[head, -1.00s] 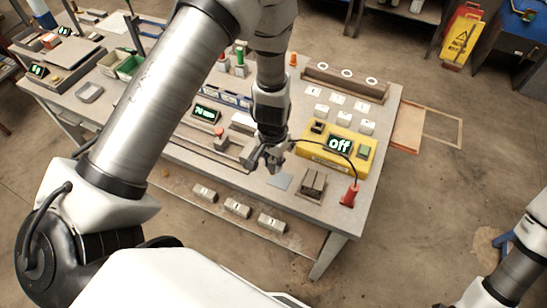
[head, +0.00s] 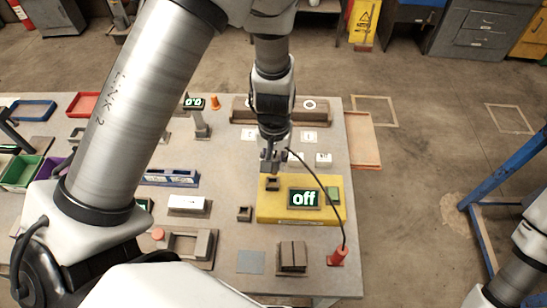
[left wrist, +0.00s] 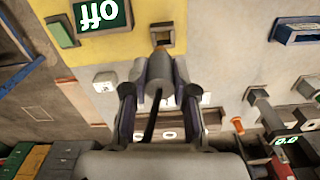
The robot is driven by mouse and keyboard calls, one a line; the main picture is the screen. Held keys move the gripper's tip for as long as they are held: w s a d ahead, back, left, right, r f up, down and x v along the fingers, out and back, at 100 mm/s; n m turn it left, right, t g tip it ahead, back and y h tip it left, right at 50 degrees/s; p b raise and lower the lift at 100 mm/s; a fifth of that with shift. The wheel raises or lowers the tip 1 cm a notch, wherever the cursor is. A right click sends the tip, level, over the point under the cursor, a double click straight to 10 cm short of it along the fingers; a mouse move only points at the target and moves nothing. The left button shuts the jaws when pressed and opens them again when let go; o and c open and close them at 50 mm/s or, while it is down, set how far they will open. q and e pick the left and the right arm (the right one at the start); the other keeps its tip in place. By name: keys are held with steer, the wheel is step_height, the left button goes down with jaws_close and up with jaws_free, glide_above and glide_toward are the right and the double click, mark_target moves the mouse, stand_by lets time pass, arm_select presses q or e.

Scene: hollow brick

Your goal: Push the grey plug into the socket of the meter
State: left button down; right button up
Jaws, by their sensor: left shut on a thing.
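The yellow meter (head: 262,208) lies on the table and its display (head: 304,198) reads "off". Its square brown socket (head: 272,183) sits left of the display, and also shows in the left wrist view (left wrist: 152,27). My left gripper (head: 272,163) is shut on the grey plug (left wrist: 158,72), right by the socket at the meter's back left. A black cable runs from the plug to a red holder (head: 337,257). My right gripper is out of view.
A small brown block (head: 244,213) stands left of the meter. White switches (head: 323,159) and a brown rack (head: 240,109) lie behind it. A grey patch (head: 251,262) and a brown block (head: 292,257) lie in front.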

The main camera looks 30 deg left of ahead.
arm_select(q)
steer(key=f+b, duration=0.2)
steer(key=f, duration=0.1)
steer(key=shift+a+f, duration=0.25)
steer(key=shift+a, duration=0.15)
steer(key=shift+d+r, duration=0.1)
steer(key=shift+r, duration=0.25)
steer(key=shift+d, duration=0.15)
steer(key=shift+a+f, duration=0.2)
steer(key=shift+f, duration=0.35)
steer(key=shift+d+b, duration=0.15)
steer(key=shift+b, duration=0.2)
steer(key=shift+f+b, duration=1.2)
steer(key=shift+f, duration=0.1)
steer(key=c, duration=0.8)
jaws_free()
steer(key=shift+c, duration=0.2)
